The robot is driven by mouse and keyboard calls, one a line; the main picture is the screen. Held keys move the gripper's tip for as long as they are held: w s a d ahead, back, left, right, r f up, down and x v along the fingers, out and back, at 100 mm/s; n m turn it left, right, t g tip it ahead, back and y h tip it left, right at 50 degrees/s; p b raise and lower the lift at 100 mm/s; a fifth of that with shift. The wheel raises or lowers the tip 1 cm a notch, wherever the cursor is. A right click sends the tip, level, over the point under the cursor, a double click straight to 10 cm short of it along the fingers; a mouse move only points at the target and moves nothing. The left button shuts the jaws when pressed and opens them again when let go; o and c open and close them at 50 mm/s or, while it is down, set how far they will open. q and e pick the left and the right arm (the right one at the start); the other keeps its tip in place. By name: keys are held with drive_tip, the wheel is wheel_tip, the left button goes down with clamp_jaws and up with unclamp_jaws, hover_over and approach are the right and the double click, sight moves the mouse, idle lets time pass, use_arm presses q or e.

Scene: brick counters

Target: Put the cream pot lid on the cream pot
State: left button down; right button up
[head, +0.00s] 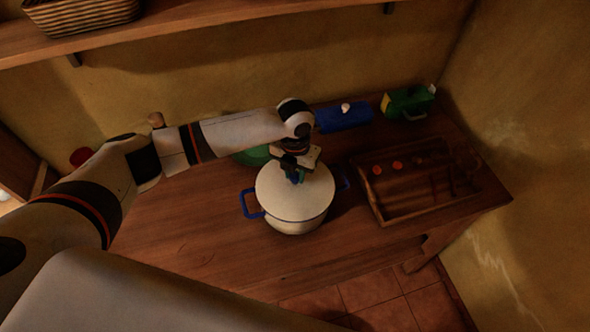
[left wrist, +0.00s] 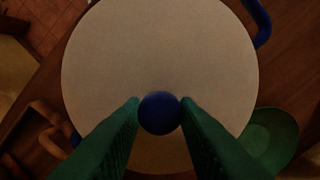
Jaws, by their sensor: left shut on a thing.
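The cream pot (head: 292,222) stands upright on the wooden counter, with a blue handle on each side. The cream lid (head: 285,197) is over the pot's mouth, and in the head view it looks level and lined up with the rim. Whether it touches the rim all round I cannot tell. The lid also fills the middle of the left wrist view (left wrist: 160,60). My left gripper (head: 296,176) is above the lid, its green fingers shut on the lid's round blue knob (left wrist: 160,113). My right gripper is not in view.
A wooden tray (head: 432,209) with several small orange-red pieces is at the right. A green bowl (head: 252,157) is behind the pot, partly behind my arm. The counter left of the pot is clear.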

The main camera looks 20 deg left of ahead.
use_arm(q)
drive_tip(key=shift+f, duration=0.1)
idle(0.7)
drive_tip(key=c, duration=0.6)
unclamp_jaws()
drive_tip(key=shift+o, duration=0.2)
drive_tip(key=shift+r+p, duration=1.35)
drive_tip(key=shift+r, duration=2.15)
